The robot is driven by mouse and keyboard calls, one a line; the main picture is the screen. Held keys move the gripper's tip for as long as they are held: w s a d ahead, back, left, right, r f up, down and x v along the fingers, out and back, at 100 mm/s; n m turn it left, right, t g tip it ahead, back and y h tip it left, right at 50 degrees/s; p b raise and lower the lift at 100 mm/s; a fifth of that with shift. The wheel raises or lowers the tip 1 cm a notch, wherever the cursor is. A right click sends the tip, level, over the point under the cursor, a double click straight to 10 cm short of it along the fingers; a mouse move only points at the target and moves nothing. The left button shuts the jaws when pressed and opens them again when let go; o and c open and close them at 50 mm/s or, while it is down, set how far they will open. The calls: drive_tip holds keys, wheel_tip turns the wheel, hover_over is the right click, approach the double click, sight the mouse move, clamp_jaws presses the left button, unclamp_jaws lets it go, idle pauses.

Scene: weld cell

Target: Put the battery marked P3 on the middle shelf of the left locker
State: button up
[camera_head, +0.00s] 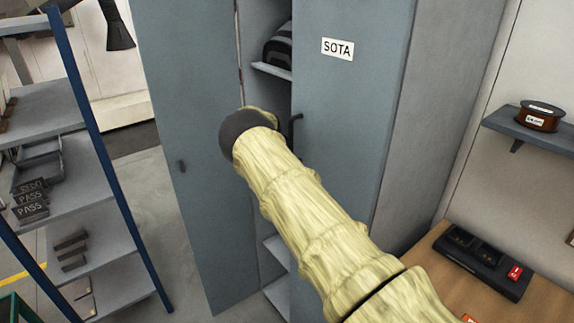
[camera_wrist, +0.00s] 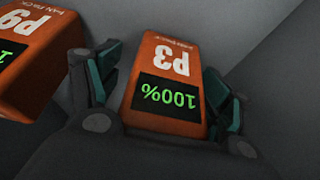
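The battery marked P3 (camera_wrist: 170,85) is orange with a green 100% display. It shows upside down in the wrist view, between the fingers of my gripper (camera_wrist: 168,88). The fingers are spread, one on each side of it. A dark gap shows at its left side; the right finger is very close to it or touching. In the head view, my arm in its pale yellow sleeve reaches into a grey-blue locker (camera_head: 173,165). The arm hides part of the locker's inside, and my gripper and P3 are out of sight there.
A second orange battery (camera_wrist: 35,55), P6 or P9, stands close left of my gripper. The locker door marked SOTA (camera_head: 360,110) is right of the arm. A shelf rack (camera_head: 75,195) stands left. A bench (camera_head: 540,298) with a black device (camera_head: 480,262) is at right.

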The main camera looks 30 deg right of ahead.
drive_tip(key=b+v, duration=0.4)
drive_tip(key=v, duration=0.8)
drive_tip(key=shift+r, duration=0.1)
idle(0.4)
